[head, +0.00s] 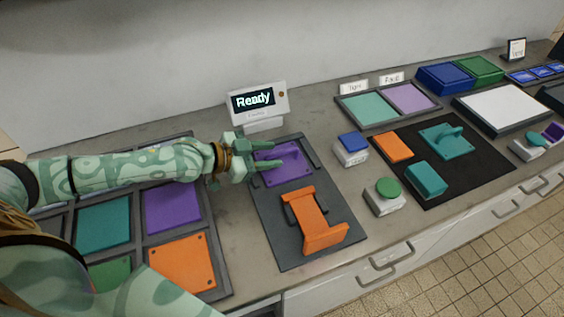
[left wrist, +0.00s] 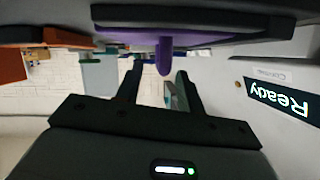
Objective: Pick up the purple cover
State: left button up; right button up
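The purple cover (head: 290,174) is a flat plate with a raised handle, lying on the upper half of a dark grey tray (head: 271,215). In the left wrist view, which is upside down, the cover's plate and handle (left wrist: 165,55) show at the top. My left gripper (head: 262,157) is at the left side of the cover in the head view, its fingers partly over it. In the left wrist view my left gripper (left wrist: 160,72) is open, and the handle shows between its fingertips, apart from both fingers. My right gripper is not in view.
An orange bracket-like part (head: 314,220) sits on the tray's lower half. A "Ready" display (head: 258,104) stands behind the tray. A sorting tray with coloured panels (head: 103,223) lies left. Blue (head: 351,147) and green (head: 386,195) button boxes and a black mat (head: 470,180) lie right.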

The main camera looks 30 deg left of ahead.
aim_at(276, 153)
pick_arm(q)
jog(key=x, duration=0.4)
jog(key=shift+w+b, duration=0.3)
jog(key=shift+b, duration=0.05)
jog(key=shift+s, duration=0.1)
grip_shut()
jog(key=shift+r, duration=0.1)
